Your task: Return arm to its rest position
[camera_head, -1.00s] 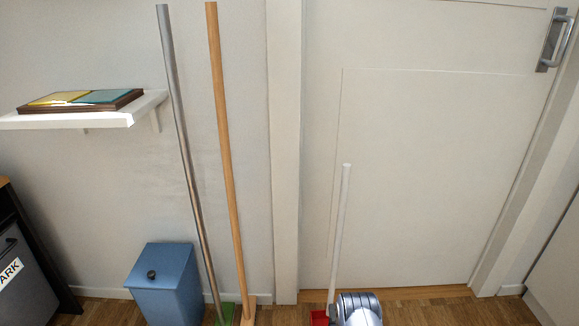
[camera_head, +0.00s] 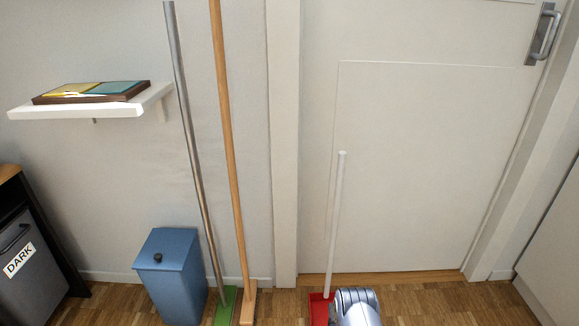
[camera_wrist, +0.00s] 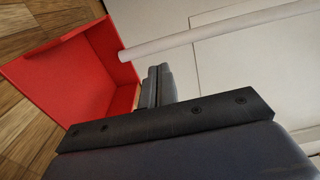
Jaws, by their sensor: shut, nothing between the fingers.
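My gripper (camera_wrist: 157,86) shows in the wrist view with its two dark fingers together and nothing between them. In the head view only a grey metallic part of my arm (camera_head: 357,307) shows at the bottom edge, and the gripper itself cannot be made out there. In the wrist view the fingers appear in front of a red dustpan (camera_wrist: 75,75) with a white handle (camera_wrist: 215,32). I cannot tell how far apart they are. In the head view the dustpan (camera_head: 319,308) stands on the floor, partly hidden by my arm, its handle (camera_head: 336,225) upright before the door.
A white shelf (camera_head: 85,110) holds a book-like board (camera_head: 92,92). A grey "DARK" cabinet (camera_head: 30,265) is at left. A closed door (camera_head: 430,170) is behind.

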